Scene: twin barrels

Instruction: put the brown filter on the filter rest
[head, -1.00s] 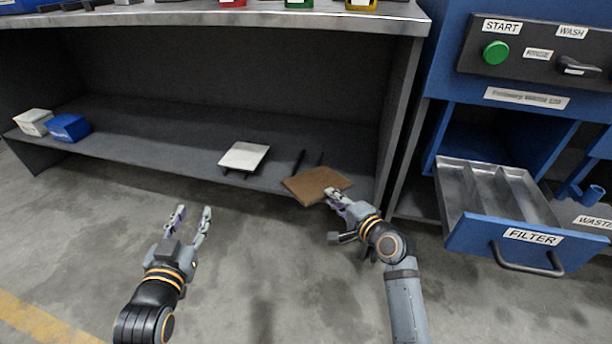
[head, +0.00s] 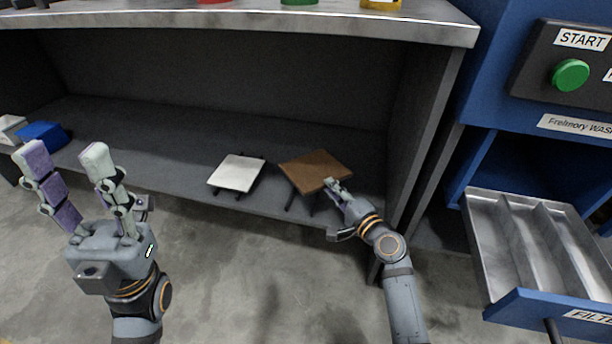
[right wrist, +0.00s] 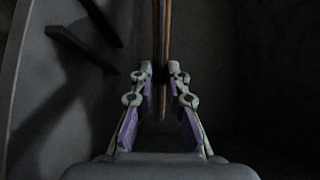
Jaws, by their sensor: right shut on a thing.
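The brown filter (head: 315,170) is a flat square plate on the lower shelf's right side in the head view. My right gripper (head: 335,186) is shut on its near right edge. In the right wrist view the filter (right wrist: 162,60) shows edge-on between the fingers (right wrist: 161,75). The filter rest, dark rails (head: 290,201), shows partly under the filter's near side; I cannot tell whether the filter touches it. A white filter (head: 237,172) lies on similar dark rails to the left. My left gripper (head: 68,170) is open and empty, raised at the left.
The shelf (head: 140,150) has an upright side panel (head: 425,140) close to the right of my right arm. White (head: 10,128) and blue (head: 42,134) boxes stand at far left. An open metal drawer (head: 530,240) juts out at right. The shelf's middle is clear.

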